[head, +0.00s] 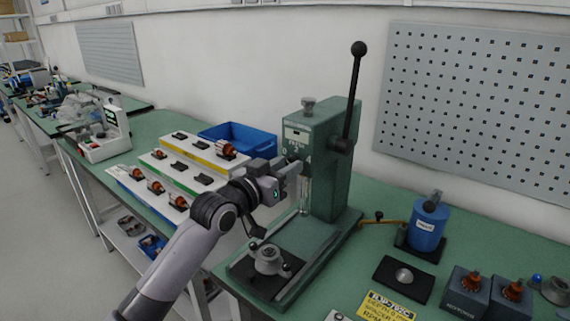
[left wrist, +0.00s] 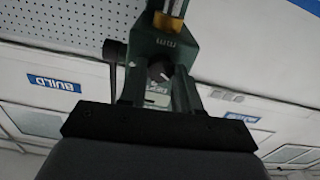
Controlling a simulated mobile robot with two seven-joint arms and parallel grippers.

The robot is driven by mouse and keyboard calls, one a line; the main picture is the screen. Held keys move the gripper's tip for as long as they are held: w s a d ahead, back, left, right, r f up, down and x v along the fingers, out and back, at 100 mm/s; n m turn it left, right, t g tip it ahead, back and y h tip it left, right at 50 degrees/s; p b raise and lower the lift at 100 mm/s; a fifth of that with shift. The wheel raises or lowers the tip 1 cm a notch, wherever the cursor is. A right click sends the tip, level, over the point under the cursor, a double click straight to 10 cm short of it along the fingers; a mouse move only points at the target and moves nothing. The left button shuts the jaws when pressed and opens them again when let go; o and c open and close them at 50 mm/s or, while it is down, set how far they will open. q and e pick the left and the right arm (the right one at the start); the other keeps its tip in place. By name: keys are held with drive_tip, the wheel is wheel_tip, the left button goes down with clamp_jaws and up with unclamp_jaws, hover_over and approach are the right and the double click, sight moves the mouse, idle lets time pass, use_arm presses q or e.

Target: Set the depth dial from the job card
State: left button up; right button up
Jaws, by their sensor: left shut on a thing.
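The green arbor press (head: 325,160) stands on the bench with its black lever up. Its front has a depth scale plate (head: 296,135) with marks too small to read fully. My left gripper (head: 294,167) is at the press's front, shut on the dark dial knob, which is mostly hidden in the head view. In the left wrist view the depth dial (left wrist: 159,70) shows between the fingers, with a light pointer mark and "mm" above it. My right gripper is out of view.
A black fixture (head: 268,261) sits on the press base. Stepped racks (head: 190,160) with copper-wound parts and a blue bin (head: 240,138) stand left. A blue canister (head: 428,225), a black pad (head: 403,280) and grey blocks (head: 464,290) stand right.

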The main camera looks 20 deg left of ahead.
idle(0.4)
use_arm(q)
drive_tip(key=o, duration=1.1)
drive_tip(key=shift+c, duration=0.2)
drive_tip(key=shift+s, duration=0.15)
drive_tip(key=b+v, duration=0.1)
drive_tip(key=v, duration=0.6)
